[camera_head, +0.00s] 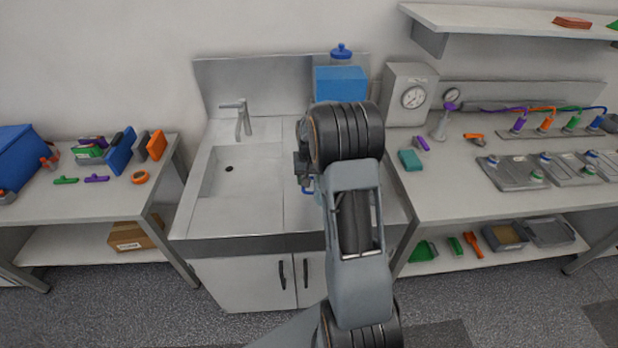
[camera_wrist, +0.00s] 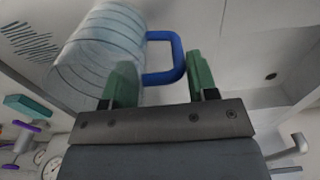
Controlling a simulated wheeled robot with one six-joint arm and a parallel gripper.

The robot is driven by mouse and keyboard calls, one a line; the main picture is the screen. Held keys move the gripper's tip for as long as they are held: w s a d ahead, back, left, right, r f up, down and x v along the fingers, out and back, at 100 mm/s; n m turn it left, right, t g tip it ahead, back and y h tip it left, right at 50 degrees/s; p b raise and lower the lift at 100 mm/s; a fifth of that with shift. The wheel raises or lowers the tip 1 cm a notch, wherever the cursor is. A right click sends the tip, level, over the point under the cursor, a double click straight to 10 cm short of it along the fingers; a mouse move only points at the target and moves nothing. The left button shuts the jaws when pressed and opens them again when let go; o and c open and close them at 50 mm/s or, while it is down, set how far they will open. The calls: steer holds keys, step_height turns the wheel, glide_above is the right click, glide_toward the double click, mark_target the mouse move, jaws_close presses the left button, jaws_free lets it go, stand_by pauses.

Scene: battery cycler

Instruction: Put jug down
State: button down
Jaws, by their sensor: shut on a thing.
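The jug (camera_wrist: 95,55) is clear and ribbed, with a blue loop handle (camera_wrist: 178,58). It fills the upper left of the wrist view. My gripper (camera_wrist: 160,78) has green fingers on either side of the handle and is shut on it. In the head view my gripper (camera_head: 303,168) is over the counter just right of the sink. A bit of the blue handle (camera_head: 308,189) shows below it; my arm hides the rest of the jug. I cannot tell whether the jug's base touches the counter.
The sink basin (camera_head: 241,172) with a tap (camera_head: 241,113) is left of my gripper. A blue box-shaped unit (camera_head: 340,83) stands at the counter's back. A gauge box (camera_head: 409,94) and a teal block (camera_head: 410,160) are on the right bench. The counter front edge is clear.

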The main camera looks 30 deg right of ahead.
steer(key=shift+c, duration=2)
jaws_free()
steer(key=s+a+r+b, duration=0.1)
steer(key=a+r, duration=0.1)
steer(key=r, duration=0.6)
steer(key=s+a+r, duration=0.2)
steer(key=r, duration=0.5)
steer(key=s+a+n+t, duration=0.4)
steer(key=s+a, duration=0.9)
steer(key=s, duration=0.4)
steer(key=shift+s+r+n, duration=0.2)
steer(key=shift+r+n, duration=0.15)
steer(key=shift+n, duration=0.15)
